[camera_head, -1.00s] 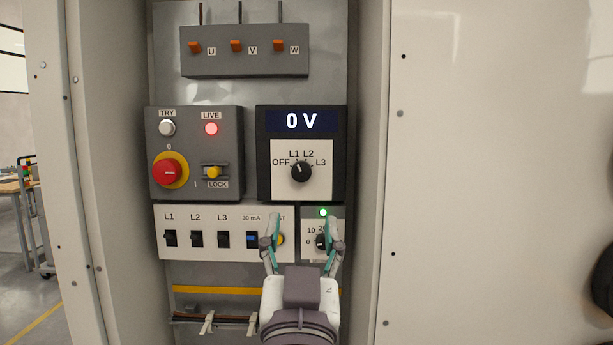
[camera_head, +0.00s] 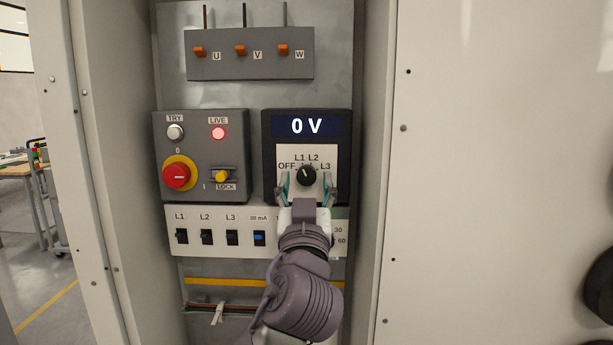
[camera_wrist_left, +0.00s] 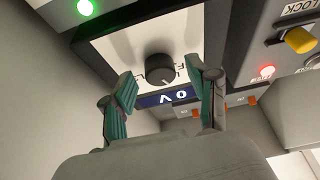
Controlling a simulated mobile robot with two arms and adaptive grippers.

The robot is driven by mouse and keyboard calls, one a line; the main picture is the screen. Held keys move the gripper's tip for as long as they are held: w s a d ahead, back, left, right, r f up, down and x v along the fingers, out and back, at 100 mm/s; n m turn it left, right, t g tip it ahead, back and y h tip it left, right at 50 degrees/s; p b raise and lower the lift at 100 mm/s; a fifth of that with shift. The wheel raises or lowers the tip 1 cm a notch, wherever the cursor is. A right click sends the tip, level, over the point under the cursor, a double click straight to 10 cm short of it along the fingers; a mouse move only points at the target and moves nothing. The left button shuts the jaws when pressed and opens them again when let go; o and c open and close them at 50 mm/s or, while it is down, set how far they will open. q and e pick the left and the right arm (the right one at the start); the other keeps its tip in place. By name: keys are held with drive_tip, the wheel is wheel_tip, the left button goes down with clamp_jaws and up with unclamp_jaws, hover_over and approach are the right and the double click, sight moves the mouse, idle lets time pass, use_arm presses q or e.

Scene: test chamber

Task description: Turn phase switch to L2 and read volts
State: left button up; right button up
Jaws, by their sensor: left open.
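The phase switch is a round black knob (camera_head: 306,175) on a white plate, with OFF, L1, L2 and L3 marked around its top. Its pointer leans up and left; I cannot tell exactly which mark it meets. The voltage display (camera_head: 309,125) above it reads 0 V. My left gripper (camera_head: 307,182) is open in front of the plate, one finger to each side of the knob. In the left wrist view the knob (camera_wrist_left: 160,68) shows between the spread fingers (camera_wrist_left: 161,88), with no visible contact. The right gripper is not in view.
To the left is a grey box with a red rotary handle (camera_head: 176,176), a lit red LIVE lamp (camera_head: 218,133) and a yellow LOCK part (camera_head: 221,177). Below is a breaker row (camera_head: 207,237), partly covered by my arm. Cabinet walls close in both sides.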

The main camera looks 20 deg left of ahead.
use_arm(q)
drive_tip(key=shift+w, duration=0.15)
clamp_jaws()
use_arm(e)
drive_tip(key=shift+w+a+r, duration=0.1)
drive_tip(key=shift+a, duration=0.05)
